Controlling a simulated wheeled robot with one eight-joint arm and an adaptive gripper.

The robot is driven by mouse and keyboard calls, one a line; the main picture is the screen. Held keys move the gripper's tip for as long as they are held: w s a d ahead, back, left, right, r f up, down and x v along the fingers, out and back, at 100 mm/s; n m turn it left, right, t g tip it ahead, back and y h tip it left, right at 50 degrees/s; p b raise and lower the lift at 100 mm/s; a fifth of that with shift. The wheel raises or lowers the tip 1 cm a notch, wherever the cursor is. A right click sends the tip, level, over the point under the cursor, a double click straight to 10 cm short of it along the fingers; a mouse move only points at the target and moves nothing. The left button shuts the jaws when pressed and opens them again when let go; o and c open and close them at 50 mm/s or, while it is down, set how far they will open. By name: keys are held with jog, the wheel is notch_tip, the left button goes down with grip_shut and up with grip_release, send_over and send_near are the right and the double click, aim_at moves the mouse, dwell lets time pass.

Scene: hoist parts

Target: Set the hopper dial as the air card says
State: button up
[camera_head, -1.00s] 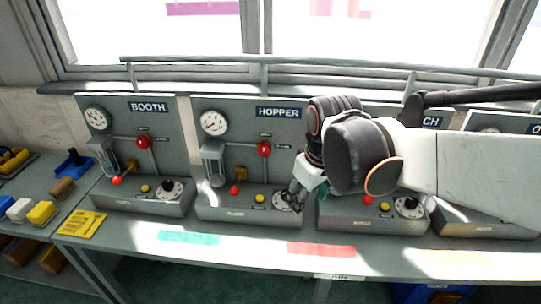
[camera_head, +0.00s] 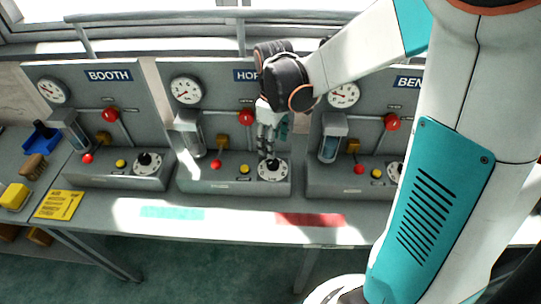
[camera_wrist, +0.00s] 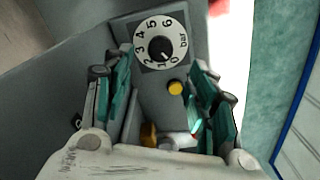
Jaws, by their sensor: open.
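The hopper dial (camera_head: 272,172) is a white round plate with a black knob on the HOPPER station's sloped box. In the wrist view, the hopper dial (camera_wrist: 147,30) shows numbers up to 6 and "bar". Its black knob (camera_wrist: 160,47) seems to point near the low end; the exact mark is hard to read. My gripper (camera_head: 268,152) hangs just above the dial. In the wrist view, my gripper (camera_wrist: 165,66) is open, its fingers on either side of the dial, with nothing held. A yellow card (camera_head: 60,205), perhaps the air card, lies at the bench's left; its print is too small to read.
A yellow button (camera_wrist: 176,87) sits beside the dial. The hopper's red button (camera_head: 216,165), red valve ball (camera_head: 246,118) and gauge (camera_head: 187,89) are close by. The BOOTH station (camera_head: 110,125) stands left, another station (camera_head: 365,125) right.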

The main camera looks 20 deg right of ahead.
aim_at(273, 162)
notch_tip(273, 162, down, 8)
jog(key=shift+f+b, duration=0.1)
jog(key=shift+b, duration=1)
jog(key=c, duration=1.1)
